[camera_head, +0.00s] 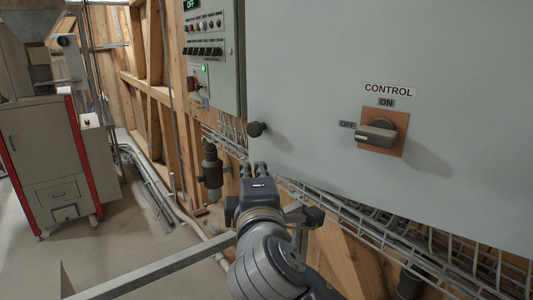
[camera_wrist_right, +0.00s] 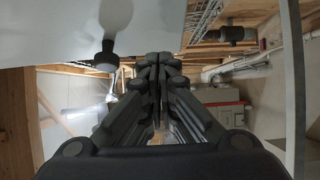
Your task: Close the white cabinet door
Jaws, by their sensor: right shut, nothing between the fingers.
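The white cabinet door (camera_head: 320,70) fills the upper right of the head view as a large pale panel. It carries a CONTROL rotary switch (camera_head: 378,134) on an orange plate and a black knob (camera_head: 257,129) near its lower left corner. I cannot tell how far it stands open. My right gripper (camera_head: 254,168) is shut and empty, just below the knob and apart from it. In the right wrist view the shut fingers (camera_wrist_right: 160,62) point ahead, with the knob (camera_wrist_right: 106,56) and the pale panel (camera_wrist_right: 60,30) to their left. My left gripper is not in view.
A grey control box (camera_head: 214,60) with buttons and a green light hangs on the wooden wall left of the door. Wire cable trays (camera_head: 350,212) run below the door. A dark cylindrical fitting (camera_head: 211,165) stands left of my gripper. A grey-and-red machine (camera_head: 45,160) stands far left.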

